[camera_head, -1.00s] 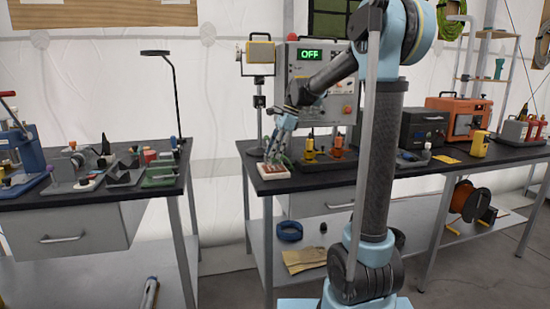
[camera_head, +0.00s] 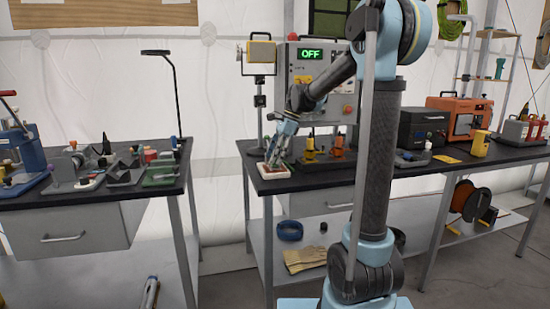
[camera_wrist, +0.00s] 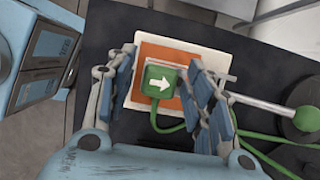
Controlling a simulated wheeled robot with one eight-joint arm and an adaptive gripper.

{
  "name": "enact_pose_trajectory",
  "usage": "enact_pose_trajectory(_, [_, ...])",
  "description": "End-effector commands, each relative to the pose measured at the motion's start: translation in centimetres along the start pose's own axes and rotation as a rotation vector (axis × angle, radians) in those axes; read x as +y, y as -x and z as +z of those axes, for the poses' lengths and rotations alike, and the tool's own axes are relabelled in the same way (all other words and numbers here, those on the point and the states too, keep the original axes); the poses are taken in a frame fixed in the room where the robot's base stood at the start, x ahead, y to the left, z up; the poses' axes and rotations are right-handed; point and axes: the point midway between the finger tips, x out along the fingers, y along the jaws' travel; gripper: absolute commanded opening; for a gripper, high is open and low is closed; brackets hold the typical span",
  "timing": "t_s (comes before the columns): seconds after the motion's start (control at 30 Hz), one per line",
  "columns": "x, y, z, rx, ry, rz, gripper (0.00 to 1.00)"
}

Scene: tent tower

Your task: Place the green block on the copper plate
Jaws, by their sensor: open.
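The green block (camera_wrist: 160,86), marked with a white arrow and joined to a green cable, is over the orange copper plate (camera_wrist: 184,54) in the wrist view. It appears to rest on the plate, within its edges. The plate has a white border and also shows in the head view (camera_head: 272,172) at the bench's left front corner. My gripper (camera_wrist: 163,62) is open, with one blue-padded finger on each side of the block. In the head view my gripper (camera_head: 280,157) is low over the plate, and its fingers largely hide the block.
A metal rod with a green ball end (camera_wrist: 305,118) lies right of the plate in the wrist view, near a dark round base. The green cable (camera_wrist: 262,137) runs right. A control box reading OFF (camera_head: 311,54) stands behind. Several tools crowd the left bench (camera_head: 60,204).

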Motion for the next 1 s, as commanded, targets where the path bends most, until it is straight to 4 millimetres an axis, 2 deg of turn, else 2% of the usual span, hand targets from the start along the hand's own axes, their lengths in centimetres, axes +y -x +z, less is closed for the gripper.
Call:
enact_pose_trajectory(0.17, [0.0,1.9,0.0,0.0,-0.002,0.0,0.48])
enact_pose_trajectory(0.6, [0.0,9.8,0.0,0.0,-0.001,-0.001,0.48])
enact_pose_trajectory(0.8, [0.0,11.7,-0.1,0.0,-0.002,0.0,0.48])
enact_pose_trajectory(1.0, [0.2,12.0,-0.1,0.001,0.003,-0.001,0.48])
